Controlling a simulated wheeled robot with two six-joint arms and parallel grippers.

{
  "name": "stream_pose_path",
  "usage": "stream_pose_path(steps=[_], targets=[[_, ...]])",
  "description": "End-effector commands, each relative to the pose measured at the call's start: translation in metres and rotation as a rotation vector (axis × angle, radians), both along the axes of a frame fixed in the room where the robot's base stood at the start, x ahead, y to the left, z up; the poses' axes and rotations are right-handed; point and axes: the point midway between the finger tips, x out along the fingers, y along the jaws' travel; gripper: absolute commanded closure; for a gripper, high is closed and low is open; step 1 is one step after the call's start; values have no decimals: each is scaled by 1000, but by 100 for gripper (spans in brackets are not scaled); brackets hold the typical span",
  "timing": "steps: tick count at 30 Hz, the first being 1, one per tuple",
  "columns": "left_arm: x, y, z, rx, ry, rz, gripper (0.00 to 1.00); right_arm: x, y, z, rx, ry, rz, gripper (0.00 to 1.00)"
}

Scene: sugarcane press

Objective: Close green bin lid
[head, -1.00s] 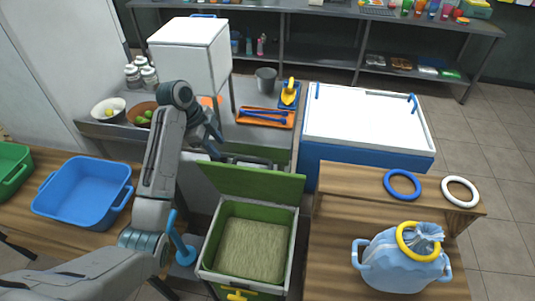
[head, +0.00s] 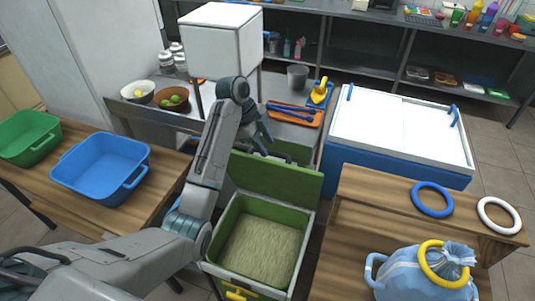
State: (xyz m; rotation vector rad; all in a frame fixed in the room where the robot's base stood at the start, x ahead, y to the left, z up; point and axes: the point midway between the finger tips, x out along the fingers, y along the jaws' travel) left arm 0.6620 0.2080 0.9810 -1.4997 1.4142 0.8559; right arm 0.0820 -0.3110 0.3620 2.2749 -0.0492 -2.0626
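The green bin (head: 222,246) stands on the floor in the lower middle of the head view, with tan fibrous material inside. Its green lid (head: 290,182) stands upright, hinged along the bin's far edge, so the bin is open. My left arm reaches in from the lower left, passing over the bin's left side. My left gripper (head: 262,138) is behind and above the lid, near the lid's top edge. Its fingers are small and partly hidden by the wrist, so I cannot tell how far they are apart. My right gripper is out of view.
A wooden table with a blue tub (head: 103,166) and a green tub (head: 28,138) is at left. A wooden stand (head: 390,215) with rings and a blue bag (head: 412,276) is at right. A blue-and-white chest (head: 400,130) and a steel counter (head: 190,117) lie behind.

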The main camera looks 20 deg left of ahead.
Motion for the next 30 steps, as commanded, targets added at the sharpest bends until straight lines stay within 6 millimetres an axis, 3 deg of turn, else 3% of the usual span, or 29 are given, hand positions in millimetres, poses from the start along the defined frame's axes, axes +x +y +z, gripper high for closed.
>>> stream_pose_path(steps=[6, 15, 21, 30], targets=[[2, -8, -15, -1, 3, 0, 62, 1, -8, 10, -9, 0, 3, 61], [2, -8, -18, 0, 2, -1, 62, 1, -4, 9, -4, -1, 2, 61], [2, -8, -18, 0, 2, 0, 100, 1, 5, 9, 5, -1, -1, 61], [2, -8, -19, 1, -8, 0, 100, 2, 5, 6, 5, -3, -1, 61]])
